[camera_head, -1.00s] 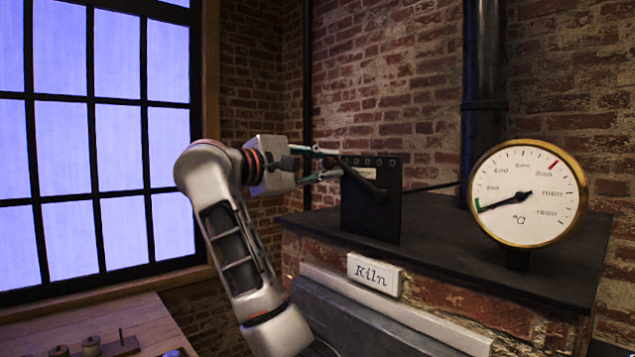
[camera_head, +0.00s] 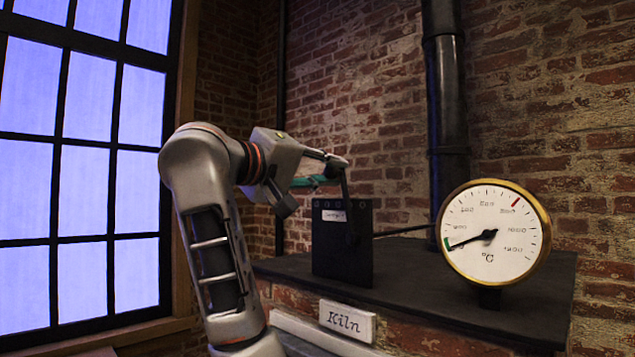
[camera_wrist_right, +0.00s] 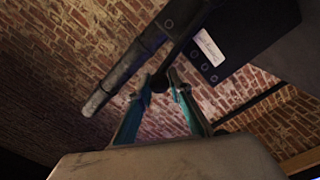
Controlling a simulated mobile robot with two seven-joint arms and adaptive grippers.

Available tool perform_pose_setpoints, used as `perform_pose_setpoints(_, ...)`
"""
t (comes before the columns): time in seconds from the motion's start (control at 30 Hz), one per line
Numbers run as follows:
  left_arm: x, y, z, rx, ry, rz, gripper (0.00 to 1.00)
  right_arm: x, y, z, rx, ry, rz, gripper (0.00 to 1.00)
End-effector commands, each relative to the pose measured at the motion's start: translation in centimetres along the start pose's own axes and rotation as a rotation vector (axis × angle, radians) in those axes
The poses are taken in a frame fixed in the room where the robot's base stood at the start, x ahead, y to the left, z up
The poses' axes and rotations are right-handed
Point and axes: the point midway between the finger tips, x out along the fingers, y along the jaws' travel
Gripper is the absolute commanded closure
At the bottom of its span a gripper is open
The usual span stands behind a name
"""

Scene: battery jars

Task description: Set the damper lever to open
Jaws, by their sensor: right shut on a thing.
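The damper lever (camera_head: 348,194) is a thin dark bar on the black upright damper plate (camera_head: 335,258), which stands on the kiln top. The lever points nearly straight up, its upper end above the plate's top edge. My right gripper (camera_head: 334,169) comes in from the left and is shut on the lever's upper end. In the right wrist view, the teal-lined fingers (camera_wrist_right: 160,88) close on a dark knob, with the plate (camera_wrist_right: 246,28) at upper right. A small white label (camera_head: 334,215) is on the plate; its text is too small to read. My left gripper is not in view.
A round brass-rimmed temperature gauge (camera_head: 490,232) stands right of the plate, its needle low at the left. A dark pipe (camera_head: 445,120) rises behind. A "Kiln" sign (camera_head: 347,320) is on the front. The kiln top (camera_head: 420,290) is clear between plate and gauge.

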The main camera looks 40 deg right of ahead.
Motion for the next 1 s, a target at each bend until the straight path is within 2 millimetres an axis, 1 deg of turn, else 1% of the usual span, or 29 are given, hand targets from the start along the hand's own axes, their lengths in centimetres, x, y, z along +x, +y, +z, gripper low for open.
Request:
perform_pose_setpoints(0.03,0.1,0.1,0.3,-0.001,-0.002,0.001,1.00,0.2,0.1,0.6,0.023,-0.009,0.003,1.00)
perform_pose_setpoints(0.3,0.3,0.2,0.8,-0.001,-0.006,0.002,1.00,0.2,0.7,1.4,0.116,-0.009,0.001,1.00)
perform_pose_setpoints(0.83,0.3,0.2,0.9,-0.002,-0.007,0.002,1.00,0.2,0.7,1.7,0.142,-0.009,-0.004,1.00)
perform_pose_setpoints(0.87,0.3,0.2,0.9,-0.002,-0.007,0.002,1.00,0.2,0.7,1.7,0.142,-0.009,-0.005,0.78)
perform_pose_setpoints(0.9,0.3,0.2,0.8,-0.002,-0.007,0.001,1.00,0.2,0.6,1.7,0.142,-0.009,-0.006,0.68)
perform_pose_setpoints(0.93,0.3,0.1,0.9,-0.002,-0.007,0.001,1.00,0.2,0.7,1.6,0.142,-0.009,-0.005,0.63)
perform_pose_setpoints(1.0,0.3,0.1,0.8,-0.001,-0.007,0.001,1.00,0.2,0.7,1.6,0.142,-0.007,-0.005,0.63)
